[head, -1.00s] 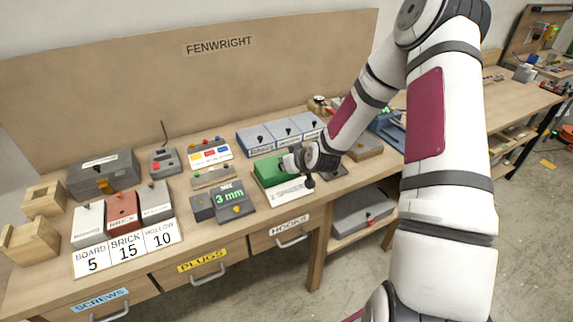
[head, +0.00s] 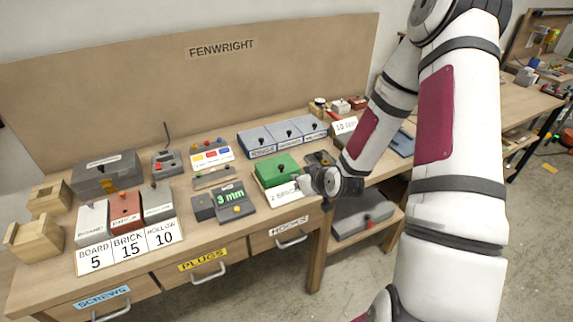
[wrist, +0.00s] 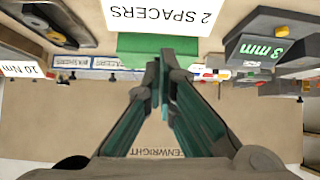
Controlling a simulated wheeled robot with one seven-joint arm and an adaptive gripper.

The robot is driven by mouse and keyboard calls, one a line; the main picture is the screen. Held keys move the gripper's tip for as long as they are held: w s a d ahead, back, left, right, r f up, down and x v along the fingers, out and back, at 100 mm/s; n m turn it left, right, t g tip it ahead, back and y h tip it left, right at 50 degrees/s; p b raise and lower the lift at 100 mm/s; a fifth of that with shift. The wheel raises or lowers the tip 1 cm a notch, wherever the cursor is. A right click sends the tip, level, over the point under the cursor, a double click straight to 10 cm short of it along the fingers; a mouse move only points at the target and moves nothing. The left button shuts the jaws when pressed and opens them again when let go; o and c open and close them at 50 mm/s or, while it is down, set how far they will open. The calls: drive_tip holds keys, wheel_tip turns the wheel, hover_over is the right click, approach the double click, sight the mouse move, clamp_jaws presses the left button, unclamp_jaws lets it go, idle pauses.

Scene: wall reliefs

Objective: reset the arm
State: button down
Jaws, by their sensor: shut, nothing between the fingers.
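My arm reaches from the right over the workbench in the head view, with my gripper (head: 325,204) near the bench's front edge, just right of the "2 SPACERS" card. The fingers are dark and partly hidden by the wrist. In the wrist view my gripper (wrist: 160,62) shows its two fingers together and empty. The green block with a black knob (head: 281,170) sits behind the white "2 SPACERS" card (head: 288,194). The wrist view looks at the bench upside down, with the card (wrist: 160,15) and the green block (wrist: 190,45) beyond the fingertips.
The "3 mm" gauge (head: 233,203) stands left of the card. Blue-grey lidded boxes (head: 288,132) are behind the green block. Labelled board, brick and hollow blocks (head: 125,212) stand at left. Drawers (head: 205,264) line the bench front. A grey case (head: 362,220) lies on the lower shelf.

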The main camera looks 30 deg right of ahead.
drive_tip(key=shift+s, duration=0.15)
drive_tip(key=s+a+r+g+h+b, duration=0.1)
drive_tip(key=s+a+r+g, duration=0.2)
drive_tip(key=r, duration=0.7)
drive_tip(key=s+a+r+h, duration=0.1)
drive_tip(key=s+a+r, duration=0.25)
drive_tip(key=r, duration=0.75)
drive_tip(key=s+a+r+y, duration=0.1)
drive_tip(key=s+a+r, duration=0.2)
drive_tip(key=s, duration=0.6)
drive_tip(key=s+a+r+g+b, duration=0.1)
drive_tip(key=s+a+r, duration=0.2)
drive_tip(key=s+r, duration=0.2)
drive_tip(key=s, duration=0.3)
drive_tip(key=shift+s+a+r+m+y, duration=0.35)
drive_tip(key=shift+a+m+y, duration=0.05)
